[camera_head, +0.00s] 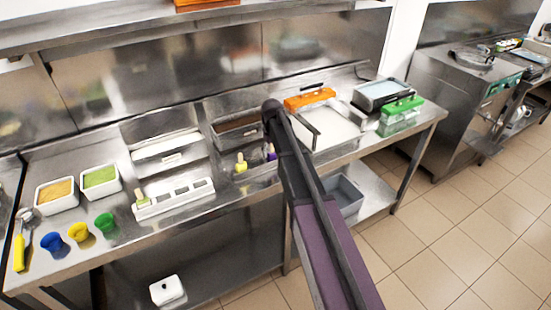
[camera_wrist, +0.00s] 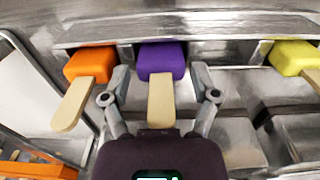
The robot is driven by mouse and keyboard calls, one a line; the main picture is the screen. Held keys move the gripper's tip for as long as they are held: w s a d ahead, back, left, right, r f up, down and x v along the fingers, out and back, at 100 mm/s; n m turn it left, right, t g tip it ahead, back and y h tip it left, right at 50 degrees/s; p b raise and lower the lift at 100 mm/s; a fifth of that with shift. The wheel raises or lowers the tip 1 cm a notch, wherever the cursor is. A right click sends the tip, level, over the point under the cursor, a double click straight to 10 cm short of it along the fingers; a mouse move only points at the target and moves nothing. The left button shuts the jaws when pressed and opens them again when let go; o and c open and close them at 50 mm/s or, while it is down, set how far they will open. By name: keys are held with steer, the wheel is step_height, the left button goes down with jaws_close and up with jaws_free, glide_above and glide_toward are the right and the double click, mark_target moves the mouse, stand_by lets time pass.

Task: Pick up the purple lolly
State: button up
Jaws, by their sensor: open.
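The purple lolly (camera_wrist: 162,60) lies at the middle top of the wrist view, with its wooden stick (camera_wrist: 161,103) pointing toward my gripper. My gripper (camera_wrist: 164,85) is open, with one finger on each side of the lolly's lower end and stick. I cannot tell whether the fingers touch it. In the head view, a small bit of the purple lolly (camera_head: 271,153) shows beside my arm. My gripper is hidden behind the arm in that view.
An orange lolly (camera_wrist: 90,63) lies close on the left and a yellow lolly (camera_wrist: 294,58) on the right. The yellow one also shows in the head view (camera_head: 241,163). A white stick holder (camera_head: 174,199) and several coloured cups stand left on the steel counter.

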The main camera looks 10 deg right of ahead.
mark_target(273, 153)
stand_by(0.4)
steer(key=c, duration=0.8)
steer(key=shift+r, duration=0.1)
steer(key=shift+c, duration=0.2)
step_height(273, 153, up, 3)
steer(key=p, duration=0.3)
steer(key=shift+r+p, duration=0.15)
steer(key=shift+p, duration=0.15)
steer(key=shift+s+r, duration=0.25)
steer(key=shift+s, duration=0.05)
steer(key=s+r+p, duration=0.1)
steer(key=s, duration=1.4)
steer(key=shift+s+d, duration=0.2)
steer(key=shift+d, duration=0.05)
steer(key=shift+r+p, duration=0.2)
steer(key=shift+p, duration=0.2)
step_height(273, 153, up, 7)
steer(key=p, duration=0.6)
steer(key=shift+f+p, duration=0.15)
steer(key=shift+p, duration=0.2)
steer(key=shift+f, duration=0.1)
